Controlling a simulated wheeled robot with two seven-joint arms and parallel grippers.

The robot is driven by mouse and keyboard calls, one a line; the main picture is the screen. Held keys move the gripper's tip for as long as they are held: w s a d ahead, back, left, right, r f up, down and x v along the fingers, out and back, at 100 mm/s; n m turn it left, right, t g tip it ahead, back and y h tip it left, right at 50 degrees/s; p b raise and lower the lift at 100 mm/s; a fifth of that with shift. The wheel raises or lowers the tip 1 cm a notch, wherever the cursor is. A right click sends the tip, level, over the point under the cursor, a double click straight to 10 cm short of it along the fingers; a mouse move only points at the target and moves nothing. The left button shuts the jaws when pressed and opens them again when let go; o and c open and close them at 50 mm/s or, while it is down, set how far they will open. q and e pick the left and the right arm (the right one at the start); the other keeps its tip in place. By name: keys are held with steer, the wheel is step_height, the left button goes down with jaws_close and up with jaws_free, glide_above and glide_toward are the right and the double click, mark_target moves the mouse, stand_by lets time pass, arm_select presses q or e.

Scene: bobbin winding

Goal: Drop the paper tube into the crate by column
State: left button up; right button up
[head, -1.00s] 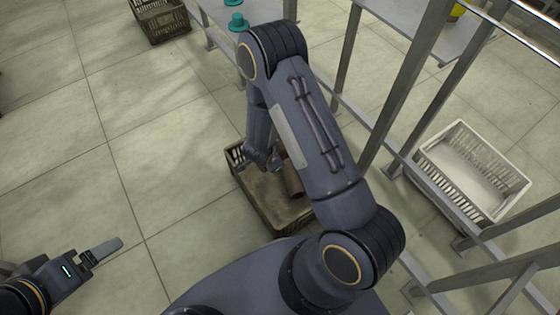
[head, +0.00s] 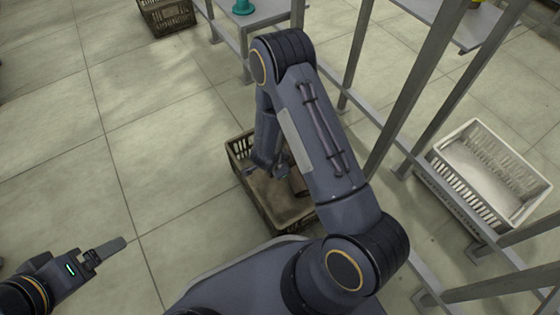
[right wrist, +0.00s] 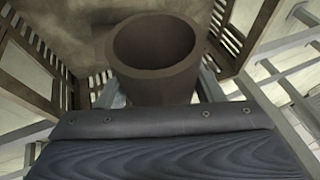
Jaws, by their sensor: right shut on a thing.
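The brown paper tube (head: 298,184) shows partly in the head view, half hidden behind my right forearm. In the right wrist view the tube (right wrist: 155,75) is seen toward its open round end, between the fingers. My right gripper (head: 279,170) is shut on it, over the brown slatted crate (head: 240,150). The crate's slatted walls (right wrist: 35,45) show around the tube in the right wrist view. I cannot tell how far the tube is above the crate floor. My left gripper (head: 112,247) is low at the left, away from everything; its jaw gap is unclear.
A white crate (head: 520,215) stands at the right beside grey metal posts (head: 415,80). Another dark crate (head: 168,17) is at the top left. A teal object (head: 242,7) stands on a grey table (head: 270,12). The tiled floor at the left is clear.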

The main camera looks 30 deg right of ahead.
steer(key=o, duration=1.1)
steer(key=p+v, duration=0.3)
steer(key=v, duration=0.4)
steer(key=shift+d+p, duration=0.1)
steer(key=shift+p, duration=0.25)
steer(key=shift+s+a+r, duration=0.15)
steer(key=shift+a+r, duration=0.1)
steer(key=shift+r, duration=0.2)
steer(key=shift+s+a+f, duration=0.1)
